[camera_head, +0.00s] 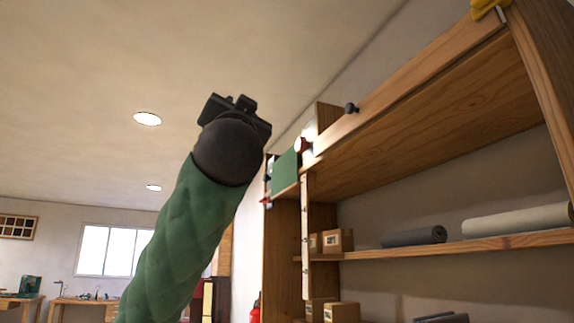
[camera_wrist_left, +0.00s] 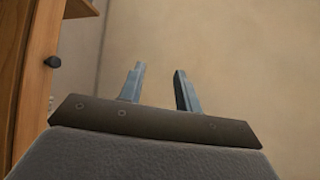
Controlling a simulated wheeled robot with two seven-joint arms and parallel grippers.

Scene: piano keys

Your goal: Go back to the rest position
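My left arm, in a green sleeve, rises from the bottom left of the head view. Its left gripper (camera_head: 235,101) is raised high against the ceiling, left of a wooden shelf unit (camera_head: 440,95). In the head view the dark wrist hides most of the fingers. The left wrist view shows the two fingers of the left gripper (camera_wrist_left: 160,69) apart, with nothing between them. Plain pale wall or ceiling lies beyond them. My right gripper is not in view. No piano keys show.
The shelf unit has a dark knob (camera_head: 351,108); a knob (camera_wrist_left: 53,62) on wood also shows at the wrist view's left. The shelf holds cardboard boxes (camera_head: 338,240) and rolls (camera_head: 515,220). A window (camera_head: 108,250) and workbenches are far left. Space around the gripper's left looks clear.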

